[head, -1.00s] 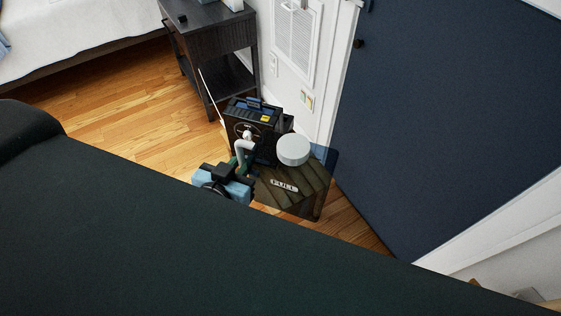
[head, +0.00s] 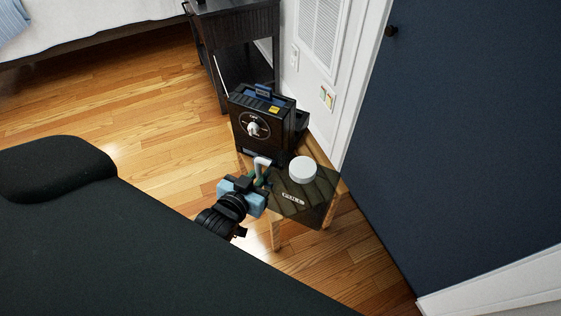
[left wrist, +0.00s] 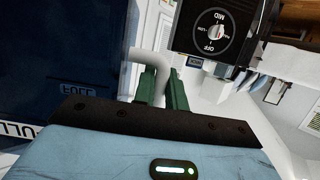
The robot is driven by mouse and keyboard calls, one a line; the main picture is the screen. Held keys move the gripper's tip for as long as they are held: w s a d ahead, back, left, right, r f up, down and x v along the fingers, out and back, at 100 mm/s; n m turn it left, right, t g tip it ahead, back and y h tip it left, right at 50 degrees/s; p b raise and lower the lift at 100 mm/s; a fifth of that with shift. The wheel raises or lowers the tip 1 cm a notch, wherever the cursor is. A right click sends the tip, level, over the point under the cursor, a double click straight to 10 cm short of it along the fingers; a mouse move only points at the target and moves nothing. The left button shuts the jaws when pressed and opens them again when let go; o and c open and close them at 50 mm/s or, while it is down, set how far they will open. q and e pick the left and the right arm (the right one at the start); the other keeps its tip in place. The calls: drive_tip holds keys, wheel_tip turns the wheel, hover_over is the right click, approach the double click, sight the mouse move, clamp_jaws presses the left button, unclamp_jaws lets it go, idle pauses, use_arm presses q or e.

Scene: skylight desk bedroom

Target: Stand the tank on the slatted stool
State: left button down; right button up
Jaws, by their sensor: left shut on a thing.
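The tank (head: 318,196) is a dark see-through box with a round white cap, a white FULL label and a white bent handle. In the head view it is over the slatted stool (head: 276,238), whose pale wooden legs show below it and whose slats show faintly through it. I cannot tell whether the tank touches the seat. My left gripper (head: 260,178) is at the tank's left side, its green fingers shut on the white handle. In the left wrist view the fingers (left wrist: 160,88) close on the handle beside the dark blue tank wall (left wrist: 70,60). My right gripper is not in view.
A black heater (head: 262,125) with a dial stands just behind the stool; its dial also shows in the left wrist view (left wrist: 216,30). A dark side table (head: 240,30) and a bed (head: 90,25) are farther back. A navy door (head: 460,130) bounds the right. Wooden floor at left is clear.

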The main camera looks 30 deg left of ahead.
use_arm(q)
drive_tip(key=w+a+f+b, duration=0.2)
drive_tip(key=w+f+b, duration=0.4)
drive_tip(key=w+f, duration=0.1)
drive_tip(key=w+a+f+n+y+b, duration=0.1)
drive_tip(key=w+a+f+b, duration=0.1)
drive_tip(key=w+f+b, duration=0.4)
drive_tip(key=w+f, duration=0.2)
drive_tip(key=w, duration=0.1)
drive_tip(key=shift+w+a+f, duration=0.15)
drive_tip(key=shift+w+a, duration=0.2)
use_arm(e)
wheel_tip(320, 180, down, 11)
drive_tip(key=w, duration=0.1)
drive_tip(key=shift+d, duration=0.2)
use_arm(q)
drive_tip(key=shift+f, duration=0.1)
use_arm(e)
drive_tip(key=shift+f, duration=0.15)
